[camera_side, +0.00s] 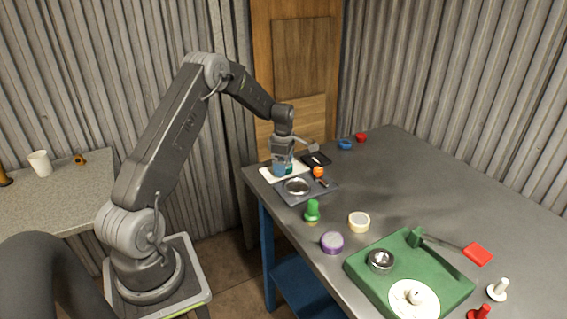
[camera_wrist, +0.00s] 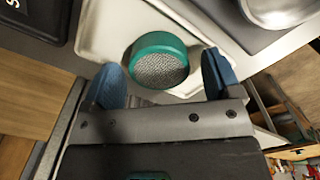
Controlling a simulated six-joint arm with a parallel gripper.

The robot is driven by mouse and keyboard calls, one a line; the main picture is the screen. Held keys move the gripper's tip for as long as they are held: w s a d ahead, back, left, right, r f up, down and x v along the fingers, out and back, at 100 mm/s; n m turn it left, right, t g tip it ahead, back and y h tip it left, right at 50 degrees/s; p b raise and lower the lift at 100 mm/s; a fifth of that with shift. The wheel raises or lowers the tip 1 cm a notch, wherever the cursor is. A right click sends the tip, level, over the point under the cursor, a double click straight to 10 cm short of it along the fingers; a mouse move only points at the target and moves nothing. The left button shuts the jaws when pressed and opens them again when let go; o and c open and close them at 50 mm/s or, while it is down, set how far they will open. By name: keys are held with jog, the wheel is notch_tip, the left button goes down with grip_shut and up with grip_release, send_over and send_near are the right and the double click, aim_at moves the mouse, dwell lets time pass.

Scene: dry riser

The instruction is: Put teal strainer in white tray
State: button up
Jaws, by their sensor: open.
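The teal strainer (camera_wrist: 158,62) is a round teal ring with a grey mesh middle. In the wrist view it lies on the white tray (camera_wrist: 108,28), between and just ahead of my gripper's blue fingertips. My gripper (camera_wrist: 165,82) is open, with the strainer apart from both fingers as far as I can see. In the side view my gripper (camera_side: 283,170) is low over the white tray (camera_side: 268,176) at the table's far left corner. The strainer shows there only as a bit of teal (camera_side: 291,168) beside the fingers, mostly hidden.
A dark grey tray with a metal ring (camera_side: 297,186) sits right beside the white tray. A black tray (camera_side: 316,159) and an orange knob (camera_side: 318,171) are close by. A green board (camera_side: 408,275) stands nearer the front. The table's right middle is clear.

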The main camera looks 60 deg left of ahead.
notch_tip(320, 180, up, 12)
jog(key=s+d+r+m+t, duration=0.1)
jog(key=s+d+r+m, duration=0.2)
jog(key=d+r+m, duration=0.55)
jog(key=s+d+r+m+t, duration=0.2)
jog(key=s+d+r+m, duration=0.1)
jog(key=s+d+m, duration=0.5)
jog(key=s+d+r+m+t, duration=0.1)
jog(key=s+d+r+m, duration=0.3)
jog(key=d, duration=0.6)
jog(key=s+d+f+m, duration=0.2)
jog(key=s+m, duration=0.1)
jog(key=s, duration=0.1)
jog(key=s+d+f+m+t, duration=0.1)
jog(key=s+d+f+m, duration=0.1)
jog(key=s, duration=0.3)
jog(key=shift+s+d+m+t, duration=0.25)
jog(key=shift+d+m+t, duration=0.05)
jog(key=shift+m, duration=0.45)
